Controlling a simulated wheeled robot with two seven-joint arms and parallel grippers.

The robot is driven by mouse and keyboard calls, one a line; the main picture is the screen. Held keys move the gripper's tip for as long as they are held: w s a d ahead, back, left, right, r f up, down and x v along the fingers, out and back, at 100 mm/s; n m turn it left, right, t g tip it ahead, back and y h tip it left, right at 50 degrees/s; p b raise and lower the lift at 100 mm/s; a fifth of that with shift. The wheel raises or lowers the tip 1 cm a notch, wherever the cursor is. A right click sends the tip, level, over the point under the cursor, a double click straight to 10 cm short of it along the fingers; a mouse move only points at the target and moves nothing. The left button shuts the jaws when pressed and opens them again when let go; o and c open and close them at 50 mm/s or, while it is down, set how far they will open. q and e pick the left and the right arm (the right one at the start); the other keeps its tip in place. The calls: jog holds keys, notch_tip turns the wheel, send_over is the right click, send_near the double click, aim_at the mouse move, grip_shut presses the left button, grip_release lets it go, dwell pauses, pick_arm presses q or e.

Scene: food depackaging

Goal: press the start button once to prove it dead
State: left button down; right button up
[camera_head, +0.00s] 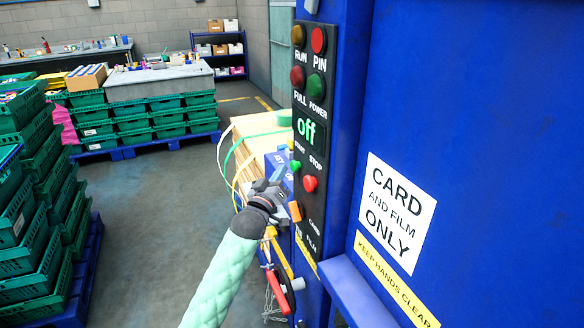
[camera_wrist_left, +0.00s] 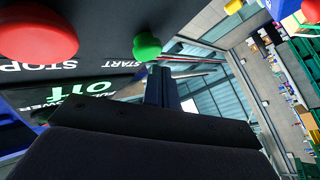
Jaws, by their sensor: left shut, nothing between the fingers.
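The green start button (camera_head: 296,165) sits on the dark control panel (camera_head: 313,232), under the label START. It also shows in the wrist view (camera_wrist_left: 147,46). The red stop button (camera_head: 310,184) is to its lower right, and it shows large in the wrist view (camera_wrist_left: 38,32). The panel display (camera_head: 306,132) reads "off". My left gripper (camera_head: 281,174) is shut and empty, its tip close beside the start button. In the wrist view the fingers (camera_wrist_left: 160,84) end just by the button; I cannot tell whether they touch it. My right gripper is not in view.
A blue machine wall (camera_head: 470,130) with a "CARD AND FILM ONLY" sign (camera_head: 396,213) fills the right. An orange switch (camera_head: 295,211) and a red lever (camera_head: 278,291) sit below. Stacked green crates (camera_head: 35,235) stand left; the floor between is clear.

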pick_arm(q)
jog(key=a, duration=0.1)
jog(key=s+a, duration=0.1)
jog(key=a, duration=0.1)
jog(key=a+p, duration=0.1)
jog(key=shift+s+a, duration=0.3)
jog(key=shift+a, duration=0.1)
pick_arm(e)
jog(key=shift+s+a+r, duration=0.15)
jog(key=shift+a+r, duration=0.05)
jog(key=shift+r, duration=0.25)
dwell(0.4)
